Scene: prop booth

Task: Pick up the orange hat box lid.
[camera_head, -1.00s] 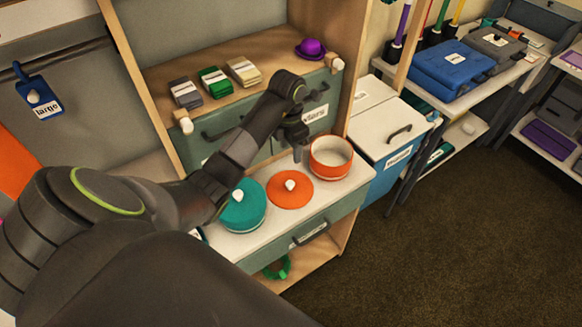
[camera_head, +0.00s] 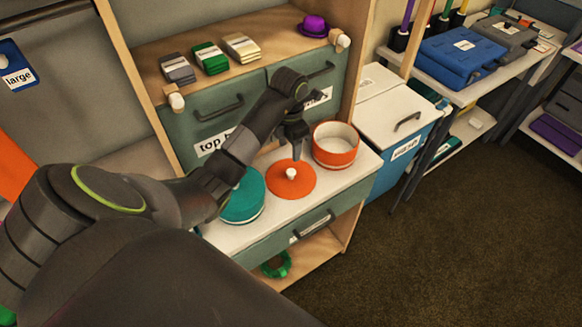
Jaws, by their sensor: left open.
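The orange hat box lid (camera_head: 291,186) lies flat on the white counter, with a pale round knob in its middle. My left gripper (camera_head: 296,155) points down just above the far side of the lid, behind the knob. It is open and empty, and appears apart from the knob. The orange hat box (camera_head: 335,148) stands open to the right of the lid, its white inside showing. My right gripper does not show.
A teal hat box (camera_head: 243,197) stands left of the lid, partly hidden by my left arm. Folded cloth stacks (camera_head: 210,58) and a purple hat (camera_head: 314,25) sit on the shelf above. A white-lidded blue bin (camera_head: 397,119) stands to the right.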

